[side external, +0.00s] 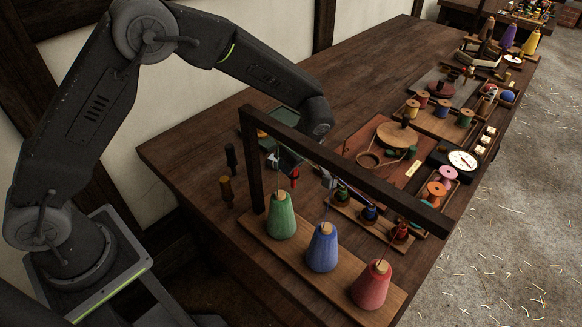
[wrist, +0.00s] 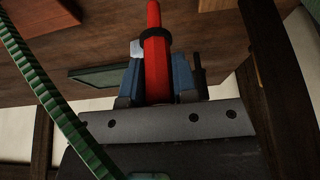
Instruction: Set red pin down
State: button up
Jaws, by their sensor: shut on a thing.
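The red pin (wrist: 154,45) is a long red rod with a dark band. In the wrist view it stands out between the blue pads of my gripper (wrist: 157,80), which is shut on it. In the side view, a small red part of the pin (side external: 294,178) shows below my gripper (side external: 294,163), behind the dark wooden frame. The frame's beam partly covers the gripper there. I cannot tell whether the pin's tip touches the table.
A dark wooden frame (side external: 330,163) crosses in front of my gripper. Green (side external: 281,217), blue (side external: 322,250) and red (side external: 371,288) cones stand on a board before it. Dark pegs (side external: 231,158) stand left. Spools and a dial (side external: 462,160) crowd the right; the table's far left is bare.

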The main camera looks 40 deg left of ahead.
jog(key=shift+f, duration=0.95)
jog(key=shift+f, duration=0.2)
jog(key=o, duration=0.9)
jog(key=shift+r, duration=0.1)
jog(key=v, duration=1.2)
jog(key=shift+r, duration=0.2)
